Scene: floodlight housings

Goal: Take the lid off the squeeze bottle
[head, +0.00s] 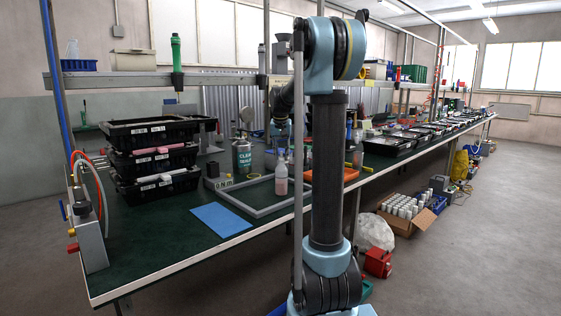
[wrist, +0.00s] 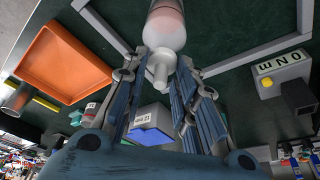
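The squeeze bottle (head: 281,180) stands upright on the green bench top, inside a grey frame. It is clear with a pinkish filling and has a pale lid with a narrow nozzle. In the wrist view the bottle (wrist: 165,22) is at the top centre, and its pale lid (wrist: 160,72) points toward my gripper (wrist: 166,64). The two fingers are apart, one on each side of the lid's nozzle. I cannot tell whether either finger touches it.
The grey frame (head: 232,199) lies around the bottle. An orange tray (wrist: 65,65) is beside it. A can (head: 242,157) stands behind left. Stacked black crates (head: 155,160) stand further left. A blue sheet (head: 220,219) lies flat near the front edge.

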